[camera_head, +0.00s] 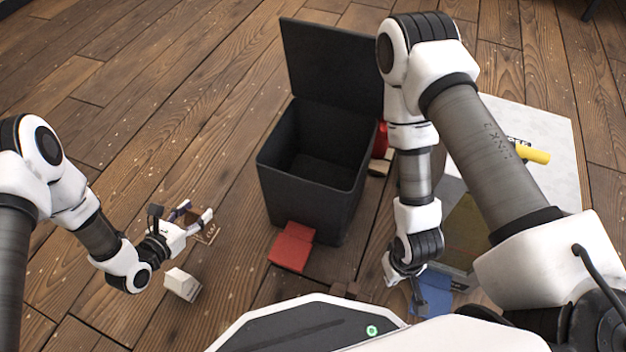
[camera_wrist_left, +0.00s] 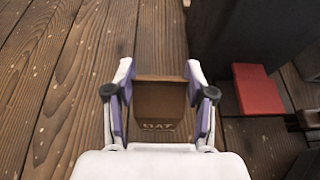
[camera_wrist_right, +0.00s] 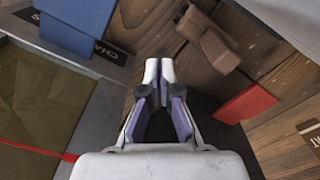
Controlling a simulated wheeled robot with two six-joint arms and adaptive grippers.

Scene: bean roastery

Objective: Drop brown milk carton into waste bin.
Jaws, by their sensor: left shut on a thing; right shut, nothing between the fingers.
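The brown milk carton (camera_wrist_left: 160,104) is between the fingers of my left gripper (camera_wrist_left: 160,84) in the left wrist view, with part of its lettering showing. In the head view the left gripper (camera_head: 190,220) holds the carton (camera_head: 209,232), which is partly hidden by the fingers, left of the bin. The black waste bin (camera_head: 305,198) stands on the floor at the middle with its lid (camera_head: 332,65) raised and its inside dark. My right gripper (camera_wrist_right: 157,72) is shut and empty at the bin's right, low in the head view (camera_head: 402,280).
A white carton (camera_head: 183,284) lies on the floor beside the left gripper. A red box (camera_head: 292,246) lies before the bin. A blue box (camera_head: 431,294) is near the right gripper. A white board (camera_head: 545,125) with a yellow cylinder (camera_head: 532,154) lies at the right.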

